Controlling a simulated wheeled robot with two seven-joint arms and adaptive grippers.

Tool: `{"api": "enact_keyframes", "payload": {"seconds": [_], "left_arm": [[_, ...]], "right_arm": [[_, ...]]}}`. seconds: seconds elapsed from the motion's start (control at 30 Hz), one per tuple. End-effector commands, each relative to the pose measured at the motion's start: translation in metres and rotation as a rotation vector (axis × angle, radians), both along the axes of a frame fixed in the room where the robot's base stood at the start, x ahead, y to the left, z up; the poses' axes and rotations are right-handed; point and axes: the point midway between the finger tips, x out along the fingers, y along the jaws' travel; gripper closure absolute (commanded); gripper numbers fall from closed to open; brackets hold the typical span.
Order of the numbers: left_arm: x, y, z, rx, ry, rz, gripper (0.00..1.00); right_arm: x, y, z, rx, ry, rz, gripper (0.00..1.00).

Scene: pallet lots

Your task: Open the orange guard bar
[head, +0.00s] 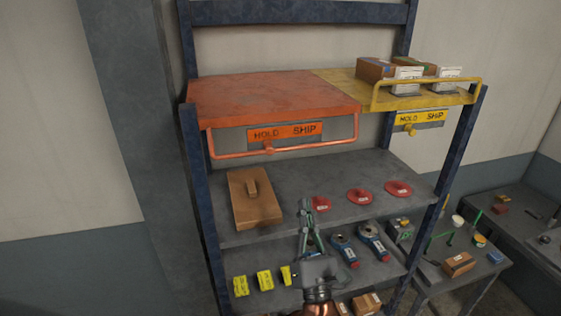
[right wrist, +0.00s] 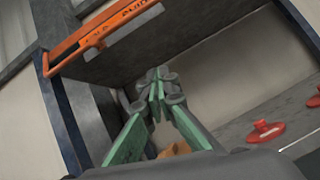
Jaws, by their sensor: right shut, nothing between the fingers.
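The orange guard bar (head: 238,153) hangs below the front edge of the orange shelf (head: 270,97), framing the HOLD SHIP plate (head: 285,131). A small orange knob (head: 268,147) is at the plate's lower edge. The bar also shows at the upper left of the right wrist view (right wrist: 72,58). My right gripper (head: 306,208) is below the bar, in front of the grey middle shelf, and does not touch it. Its green fingers are shut and empty; they also show in the right wrist view (right wrist: 160,82). My left gripper is not in view.
A yellow guard bar (head: 430,81) stands raised before boxes on the yellow shelf (head: 345,83). A brown wooden block with a handle (head: 254,205) and red discs (head: 359,196) lie on the middle shelf (head: 300,170). Dark blue posts (head: 195,180) flank the rack.

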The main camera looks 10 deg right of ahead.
Motion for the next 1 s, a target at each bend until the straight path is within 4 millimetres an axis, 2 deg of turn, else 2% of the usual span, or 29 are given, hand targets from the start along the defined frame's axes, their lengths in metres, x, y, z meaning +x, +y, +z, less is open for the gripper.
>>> {"api": "enact_keyframes", "payload": {"seconds": [0.03, 0.1, 0.2, 0.37, 0.7, 1.0], "left_arm": [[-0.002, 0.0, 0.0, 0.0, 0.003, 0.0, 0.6], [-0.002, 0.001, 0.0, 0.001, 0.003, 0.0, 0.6], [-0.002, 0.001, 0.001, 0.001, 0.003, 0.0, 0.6], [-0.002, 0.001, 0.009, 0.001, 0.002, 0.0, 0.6], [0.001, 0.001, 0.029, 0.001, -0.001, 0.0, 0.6], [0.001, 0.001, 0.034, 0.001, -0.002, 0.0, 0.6]], "right_arm": [[-0.006, 0.017, 0.018, -0.092, -0.049, -0.027, 1.0], [-0.012, 0.034, 0.034, -0.188, -0.095, -0.061, 1.0], [-0.015, 0.046, 0.045, -0.257, -0.127, -0.089, 1.0], [-0.004, 0.048, 0.061, -0.27, -0.134, -0.096, 1.0], [0.038, 0.049, 0.102, -0.267, -0.132, -0.094, 1.0], [0.054, 0.049, 0.114, -0.265, -0.13, -0.093, 1.0]]}}
